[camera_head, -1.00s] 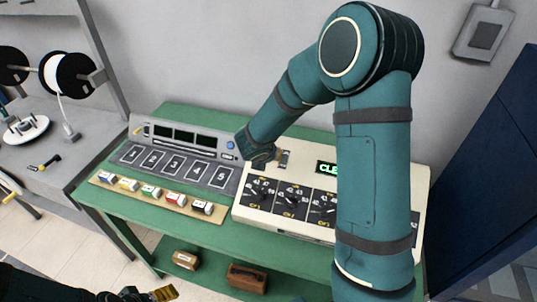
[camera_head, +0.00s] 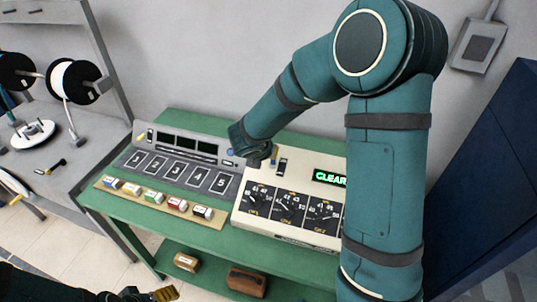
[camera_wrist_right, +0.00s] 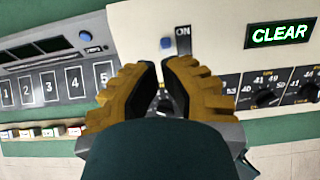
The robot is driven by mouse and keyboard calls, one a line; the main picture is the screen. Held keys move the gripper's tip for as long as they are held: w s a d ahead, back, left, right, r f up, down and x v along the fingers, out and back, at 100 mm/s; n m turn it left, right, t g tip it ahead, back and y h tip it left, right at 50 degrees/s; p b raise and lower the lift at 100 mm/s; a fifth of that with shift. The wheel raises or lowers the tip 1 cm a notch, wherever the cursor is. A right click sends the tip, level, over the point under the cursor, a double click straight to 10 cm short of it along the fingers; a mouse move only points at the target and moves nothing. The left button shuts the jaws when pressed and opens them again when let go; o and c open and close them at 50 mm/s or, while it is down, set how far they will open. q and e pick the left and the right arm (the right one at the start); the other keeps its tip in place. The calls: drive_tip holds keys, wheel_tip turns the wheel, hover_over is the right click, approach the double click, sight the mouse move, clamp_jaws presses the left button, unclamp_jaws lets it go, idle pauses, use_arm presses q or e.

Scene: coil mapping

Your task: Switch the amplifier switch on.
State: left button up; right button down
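The cream amplifier box (camera_head: 238,212) stands on the green bench with a lit green CLEAR display (camera_head: 329,178) and dark dials. An upright dark switch (camera_head: 282,166) is on its upper left; the wrist view shows an ON label (camera_wrist_right: 183,43) there. My left gripper (camera_head: 150,295) is low at the bottom edge, cut off.
A grey console (camera_head: 195,150) with numbered slots is left of the amplifier. Several coloured blocks (camera_head: 152,198) lie on a strip before it. Two brown boxes (camera_head: 246,281) are on the lower shelf. A grey bench with spools (camera_head: 75,80) is far left; a blue cabinet (camera_head: 500,180) is right.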

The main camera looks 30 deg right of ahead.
use_arm(q)
drive_tip(key=shift+w+d+f, duration=0.15)
drive_tip(key=shift+w+d, duration=0.15)
use_arm(e)
drive_tip(key=r, duration=0.2)
drive_tip(key=a+r, duration=0.1)
drive_tip(key=shift+s+r, duration=0.25)
drive_tip(key=shift+r, duration=0.05)
